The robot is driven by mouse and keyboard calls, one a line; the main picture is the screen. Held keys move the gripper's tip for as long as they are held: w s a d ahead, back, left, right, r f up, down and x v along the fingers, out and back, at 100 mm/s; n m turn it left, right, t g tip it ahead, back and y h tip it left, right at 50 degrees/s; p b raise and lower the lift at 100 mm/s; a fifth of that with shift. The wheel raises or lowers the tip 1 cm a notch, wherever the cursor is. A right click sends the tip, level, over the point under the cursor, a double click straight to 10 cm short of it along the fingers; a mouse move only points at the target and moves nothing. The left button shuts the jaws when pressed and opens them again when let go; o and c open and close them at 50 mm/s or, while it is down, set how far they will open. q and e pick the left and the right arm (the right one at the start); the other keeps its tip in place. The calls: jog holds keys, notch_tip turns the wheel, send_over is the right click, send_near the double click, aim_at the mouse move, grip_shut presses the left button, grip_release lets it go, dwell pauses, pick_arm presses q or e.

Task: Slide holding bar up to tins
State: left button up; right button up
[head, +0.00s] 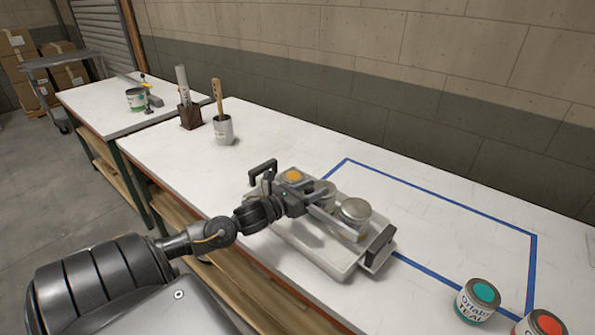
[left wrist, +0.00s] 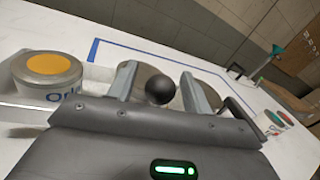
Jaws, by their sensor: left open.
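The white colorant rack (head: 297,248) stands on the bench, with black handles (head: 380,246) at its ends. An orange-lidded tin (head: 292,175) and grey-lidded tins (head: 355,211) stand in it. My left gripper (head: 318,203) reaches over the rack among the tins, jaws open. In the left wrist view my left gripper's fingers (left wrist: 158,82) stand either side of a round black knob (left wrist: 160,90), with a grey lid behind; contact cannot be told. The orange-lidded tin (left wrist: 48,68) is left of the fingers there. The holding bar is largely hidden by my gripper and cannot be made out clearly. My right gripper is out of view.
Blue tape (head: 440,191) outlines a mostly clear area behind the rack. A teal-lidded tin (head: 478,300) and a red-lidded tin (head: 541,323) stand at the front right. A brush pot (head: 223,130) and a brown holder (head: 190,117) stand at the back left.

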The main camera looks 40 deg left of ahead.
pick_arm(q)
jog(key=s+a+b, duration=0.1)
jog(key=s, duration=0.8)
jog(key=shift+s+a+b, duration=0.3)
jog(key=shift+a+b, duration=0.05)
jog(key=shift+b, duration=0.05)
